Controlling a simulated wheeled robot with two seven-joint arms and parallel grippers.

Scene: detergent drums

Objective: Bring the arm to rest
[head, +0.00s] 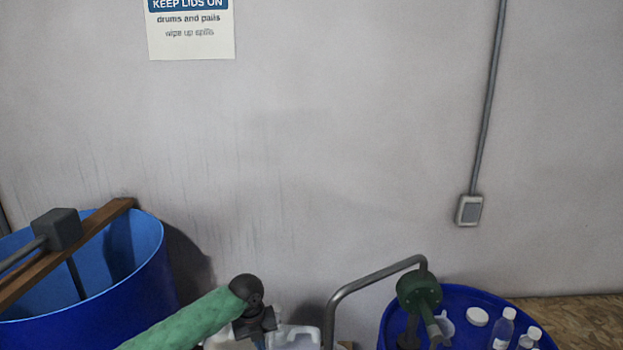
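My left arm (190,324), in a green sleeve, comes in from the lower left. It ends in a dark wrist and my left gripper (257,330), which points down at the bottom edge of the head view. The gripper is above or in front of white plastic containers (297,337). Its fingertips are small and partly cut off, so I cannot tell whether it is open or shut, or whether it touches a container. My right gripper and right arm are not in view.
An open blue drum (120,310) with a wooden plank (70,255) across it stands left. A blue drum (470,292) at right bears a green pump (419,291) with a bent pipe, several bottles and a white lid (477,317). A grey wall (320,150) stands behind.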

